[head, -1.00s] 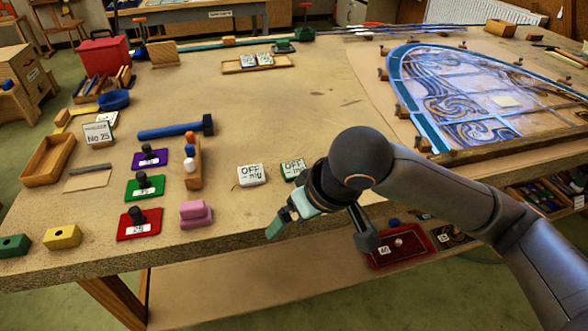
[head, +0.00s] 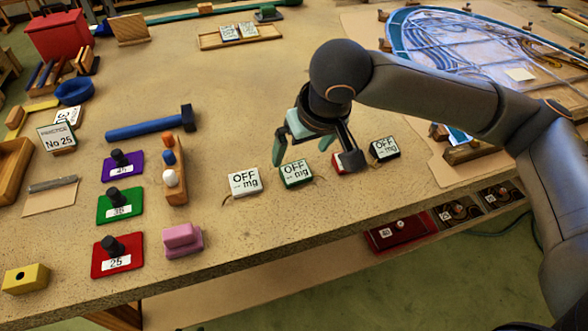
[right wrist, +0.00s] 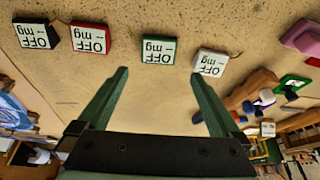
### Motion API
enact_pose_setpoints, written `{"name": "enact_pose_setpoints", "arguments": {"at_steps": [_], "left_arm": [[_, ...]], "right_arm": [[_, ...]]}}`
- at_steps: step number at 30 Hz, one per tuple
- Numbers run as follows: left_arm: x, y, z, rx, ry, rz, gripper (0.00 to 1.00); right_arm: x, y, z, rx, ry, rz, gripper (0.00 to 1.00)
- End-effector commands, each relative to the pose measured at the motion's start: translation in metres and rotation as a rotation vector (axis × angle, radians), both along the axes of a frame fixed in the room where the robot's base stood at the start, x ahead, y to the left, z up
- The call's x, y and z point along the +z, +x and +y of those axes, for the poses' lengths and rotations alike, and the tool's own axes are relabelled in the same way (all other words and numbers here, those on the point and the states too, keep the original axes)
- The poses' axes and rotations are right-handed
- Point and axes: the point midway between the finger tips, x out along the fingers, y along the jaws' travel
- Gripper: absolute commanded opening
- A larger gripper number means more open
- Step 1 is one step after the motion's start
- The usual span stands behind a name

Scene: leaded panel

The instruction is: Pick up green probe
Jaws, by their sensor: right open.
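The green probe (head: 297,173) appears to be the small green-sided block with a white face reading "OFF -- mg". It lies on the table near the front edge, between a white block (head: 245,182) and a red one (head: 346,162). My right gripper (head: 313,158) is open and empty above this row, its fingers pointing down. In the right wrist view the green probe (right wrist: 158,50) lies beyond the fingertips, in line with the gap between them (right wrist: 160,76). It is apart from both fingers. The red block is partly hidden by a finger in the head view. My left gripper is not in view.
A black block (head: 384,149) ends the row on the right. To the left are a pink block (head: 182,239), a wooden rack (head: 175,190), a green plate with a black knob (head: 121,205) and a blue hammer (head: 150,128).

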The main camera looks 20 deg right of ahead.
Motion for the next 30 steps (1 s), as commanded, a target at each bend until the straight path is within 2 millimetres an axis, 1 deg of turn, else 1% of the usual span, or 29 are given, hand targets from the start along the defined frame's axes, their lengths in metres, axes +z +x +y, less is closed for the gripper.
{"name": "enact_pose_setpoints", "arguments": {"at_steps": [1,3,10,15,18,21,28,30], "left_arm": [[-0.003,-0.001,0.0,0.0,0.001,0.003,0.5],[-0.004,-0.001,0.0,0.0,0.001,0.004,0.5],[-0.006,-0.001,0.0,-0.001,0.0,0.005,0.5],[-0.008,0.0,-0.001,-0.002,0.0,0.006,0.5],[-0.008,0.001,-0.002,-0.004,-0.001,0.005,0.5],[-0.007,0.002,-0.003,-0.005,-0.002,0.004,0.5],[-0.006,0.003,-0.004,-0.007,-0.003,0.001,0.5],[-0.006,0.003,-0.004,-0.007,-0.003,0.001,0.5]], "right_arm": [[-0.01,0.003,0.0,0.0,0.0,0.003,1.0],[-0.018,0.007,0.001,-0.001,0.0,0.0,1.0],[-0.035,0.013,0.002,0.001,0.0,0.0,1.0],[-0.06,0.02,0.0,0.0,-0.002,0.001,1.0],[-0.071,0.025,0.001,0.002,0.0,0.001,1.0],[-0.076,0.028,0.002,0.002,0.0,-0.001,1.0],[-0.077,0.028,0.002,0.002,0.0,-0.002,1.0],[-0.077,0.028,0.002,0.002,0.0,-0.002,0.92]]}}
